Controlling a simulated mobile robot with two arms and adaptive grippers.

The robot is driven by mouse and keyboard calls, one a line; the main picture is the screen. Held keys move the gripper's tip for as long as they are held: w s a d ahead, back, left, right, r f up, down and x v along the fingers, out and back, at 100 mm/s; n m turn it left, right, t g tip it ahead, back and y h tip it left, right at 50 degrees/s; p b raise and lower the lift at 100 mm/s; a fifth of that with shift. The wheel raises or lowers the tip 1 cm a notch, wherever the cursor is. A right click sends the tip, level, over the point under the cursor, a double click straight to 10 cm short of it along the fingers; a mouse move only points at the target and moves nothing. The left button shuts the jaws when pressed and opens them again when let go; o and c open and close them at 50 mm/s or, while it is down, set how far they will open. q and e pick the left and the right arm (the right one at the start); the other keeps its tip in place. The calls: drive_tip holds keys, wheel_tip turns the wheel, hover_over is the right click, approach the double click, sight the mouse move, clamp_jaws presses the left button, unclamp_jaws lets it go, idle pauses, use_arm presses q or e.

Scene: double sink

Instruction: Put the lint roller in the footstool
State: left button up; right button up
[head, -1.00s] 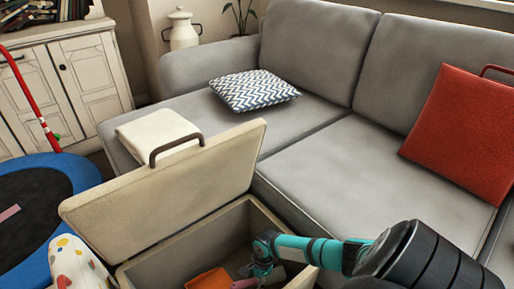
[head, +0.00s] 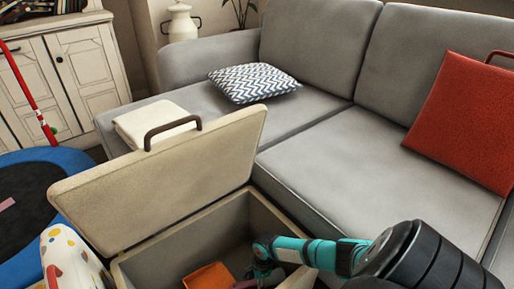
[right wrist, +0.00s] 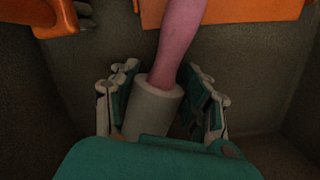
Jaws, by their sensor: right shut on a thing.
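The footstool (head: 155,183) is an open beige storage box, its padded lid tilted up on the left. My right gripper (right wrist: 160,98) is inside the footstool's opening and shut on the lint roller, with fingers on both sides of its white roll (right wrist: 152,108). The roller's pink handle (right wrist: 180,40) points away from the gripper in the right wrist view. In the head view my right gripper (head: 262,272) hides most of the roller. I cannot tell whether the roller touches the footstool's floor. My left gripper is not in view.
An orange item (head: 208,277) lies in the footstool, beside the roller. The grey sofa (head: 375,175) stands directly behind and to the right. A white spotted object (head: 75,262) is at lower left, near a blue-rimmed trampoline (head: 78,160).

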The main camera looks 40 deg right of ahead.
drive_tip(key=o, duration=1.2)
drive_tip(key=shift+s+f, duration=0.15)
drive_tip(key=shift+f, duration=0.1)
